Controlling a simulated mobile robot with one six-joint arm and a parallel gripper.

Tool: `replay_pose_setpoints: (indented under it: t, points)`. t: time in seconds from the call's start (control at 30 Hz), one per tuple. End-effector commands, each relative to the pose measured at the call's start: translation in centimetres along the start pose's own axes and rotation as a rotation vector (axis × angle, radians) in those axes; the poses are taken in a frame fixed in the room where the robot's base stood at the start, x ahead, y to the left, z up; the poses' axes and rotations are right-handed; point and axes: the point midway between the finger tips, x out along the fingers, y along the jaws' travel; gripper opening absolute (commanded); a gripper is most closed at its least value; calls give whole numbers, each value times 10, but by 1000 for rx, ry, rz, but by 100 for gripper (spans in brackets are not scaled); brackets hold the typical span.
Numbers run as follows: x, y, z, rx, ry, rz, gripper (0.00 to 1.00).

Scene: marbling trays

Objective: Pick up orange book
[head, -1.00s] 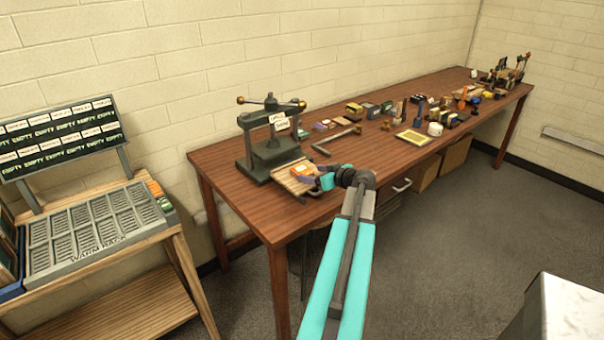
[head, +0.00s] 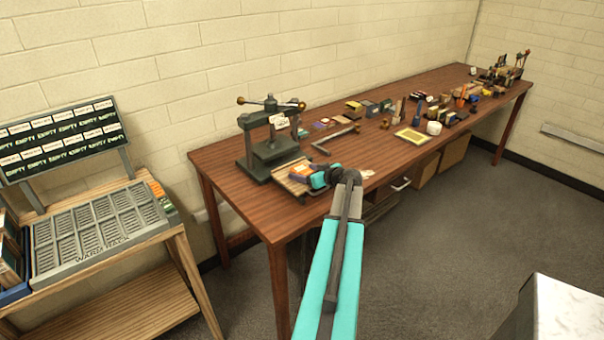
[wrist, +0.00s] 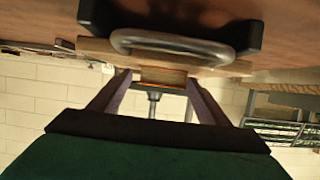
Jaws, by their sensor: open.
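The orange book (head: 300,168) lies on the wooden board (head: 288,184) at the front of the dark press (head: 268,150), near the table's front edge. It is small and partly covered by my gripper in the head view. My gripper (head: 312,175) is at the book's right side. In the wrist view, my open gripper (wrist: 160,84) has one finger on each side of a narrow orange-brown edge (wrist: 163,76), which seems to be the book. I cannot tell whether the fingers touch it.
A grey metal handle (wrist: 170,45) is close to the fingers in the wrist view. Several small items stand along the wooden table (head: 230,170) to the right. A slotted warm rack (head: 95,235) is at the left. A pale-topped block (head: 570,310) is at lower right.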

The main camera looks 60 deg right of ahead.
Motion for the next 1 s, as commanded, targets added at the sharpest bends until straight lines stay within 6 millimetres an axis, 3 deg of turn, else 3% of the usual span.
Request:
replay_pose_setpoints:
  t: [0.17, 0.43, 1.0]
  points:
    - [0, 0, 0, 0, 0, -1, 70]
    - [0, -1, 0, 0, 0, -1, 26]
    - [-3, -1, -9, -3, 2, -1, 25]
